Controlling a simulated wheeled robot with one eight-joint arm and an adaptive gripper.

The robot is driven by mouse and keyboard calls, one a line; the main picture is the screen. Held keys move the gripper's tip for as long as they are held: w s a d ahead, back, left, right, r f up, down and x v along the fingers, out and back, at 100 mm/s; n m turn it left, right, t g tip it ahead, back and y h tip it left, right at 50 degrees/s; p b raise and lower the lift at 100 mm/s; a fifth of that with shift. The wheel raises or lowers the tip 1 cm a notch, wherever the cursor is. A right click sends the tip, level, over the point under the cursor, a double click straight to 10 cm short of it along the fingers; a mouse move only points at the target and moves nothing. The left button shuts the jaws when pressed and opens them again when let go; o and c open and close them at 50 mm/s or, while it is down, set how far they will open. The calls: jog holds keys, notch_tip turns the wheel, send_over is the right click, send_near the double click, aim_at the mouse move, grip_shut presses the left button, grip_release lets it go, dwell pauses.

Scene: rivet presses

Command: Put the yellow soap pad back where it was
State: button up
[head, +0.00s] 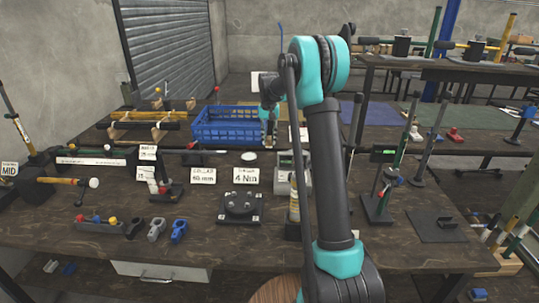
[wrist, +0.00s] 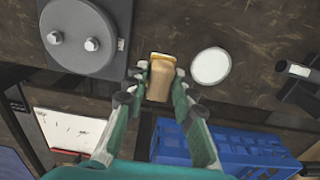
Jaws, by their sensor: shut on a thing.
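In the wrist view the yellow soap pad (wrist: 160,78) appears as a small tan-yellow block. My gripper (wrist: 159,82) is shut on it, with one finger on each side. A white round disc (wrist: 210,66) lies on the bench beside the held pad, apart from it. In the head view my gripper (head: 270,138) points down at the front right of the blue crate (head: 228,140), behind the white disc (head: 249,156). The pad is too small there to make out clearly.
A blue crate wall (wrist: 175,145) shows close to my gripper in the wrist view. Small grey and blue parts (head: 179,230) lie at the front left.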

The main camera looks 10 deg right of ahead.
aim_at(269, 137)
jog(key=shift+f, duration=3.8)
jog(key=shift+a+f, duration=0.1)
jog(key=o, duration=1)
notch_tip(269, 137, up, 12)
jog(key=shift+r, duration=0.15)
